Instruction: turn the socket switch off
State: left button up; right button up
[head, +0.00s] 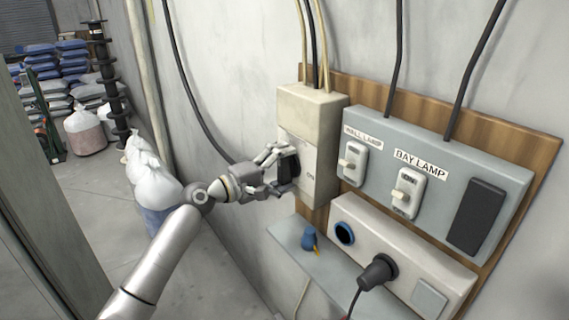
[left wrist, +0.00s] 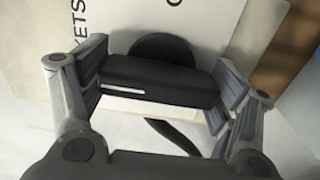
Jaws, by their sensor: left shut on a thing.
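The socket switch is a black handle (head: 289,166) on the front of a beige box (head: 312,103) fixed to the wall panel. Lettering that seems to read "ON" shows beside the handle at lower right. My left gripper (head: 276,170) is shut on the handle, with fingers above and below it in the head view. In the left wrist view the black handle (left wrist: 160,82) lies between the two finger pads of my left gripper (left wrist: 165,85), in front of a round black hub. Part of the lettering "KETS" shows on the box there. My right gripper is not in view.
Below are a socket strip (head: 400,262) with a black plug (head: 378,272) and a shelf (head: 285,243) with a blue plug (head: 309,238). Cables hang along the wall.

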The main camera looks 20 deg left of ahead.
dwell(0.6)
pick_arm(q)
jog(key=o, duration=0.9)
jog(key=shift+o, duration=0.2)
jog(key=v, duration=1.2)
